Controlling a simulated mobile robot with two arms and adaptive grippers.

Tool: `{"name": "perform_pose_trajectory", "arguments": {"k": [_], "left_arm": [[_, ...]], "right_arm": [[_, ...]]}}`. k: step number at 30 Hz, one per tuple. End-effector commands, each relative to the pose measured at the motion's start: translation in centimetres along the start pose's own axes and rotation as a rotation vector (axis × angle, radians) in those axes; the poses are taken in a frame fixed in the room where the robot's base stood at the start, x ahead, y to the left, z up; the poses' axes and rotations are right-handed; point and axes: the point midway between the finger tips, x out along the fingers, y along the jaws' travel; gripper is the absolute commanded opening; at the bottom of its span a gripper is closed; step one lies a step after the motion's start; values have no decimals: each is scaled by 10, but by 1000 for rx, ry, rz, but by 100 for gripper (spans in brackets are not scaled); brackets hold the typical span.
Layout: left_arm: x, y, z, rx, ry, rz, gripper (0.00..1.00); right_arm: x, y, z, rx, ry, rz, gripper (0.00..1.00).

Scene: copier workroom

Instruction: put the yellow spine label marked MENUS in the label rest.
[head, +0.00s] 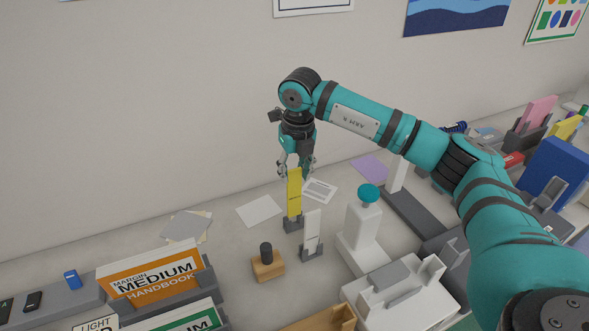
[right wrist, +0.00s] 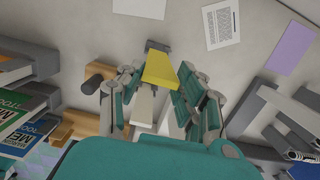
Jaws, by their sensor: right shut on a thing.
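The yellow spine label (head: 294,196) stands upright in the head view, its lower end at a small grey holder (head: 293,224), which looks like the label rest. I cannot tell whether the label is seated in it or just above it. The lettering on the label is too small to read. My right gripper (head: 297,170) points down and is shut on the label's upper end. In the right wrist view the yellow label (right wrist: 160,70) lies between the fingers, with the grey holder (right wrist: 157,46) beyond it. My left gripper is not in view.
A white label (head: 312,226) stands in a second grey holder (head: 311,252) close by on the right. A wooden block with a dark knob (head: 267,264) is in front on the left. A white stand with a teal knob (head: 362,220) is to the right. Flat papers (head: 259,211) lie behind.

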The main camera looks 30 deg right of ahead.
Motion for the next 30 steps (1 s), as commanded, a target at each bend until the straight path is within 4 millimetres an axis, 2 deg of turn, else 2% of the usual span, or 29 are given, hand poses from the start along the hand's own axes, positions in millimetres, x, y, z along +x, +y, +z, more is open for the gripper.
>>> {"name": "perform_pose_trajectory", "arguments": {"k": [30], "left_arm": [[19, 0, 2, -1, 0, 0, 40]], "right_arm": [[27, 0, -3, 0, 1, -1, 6]]}}
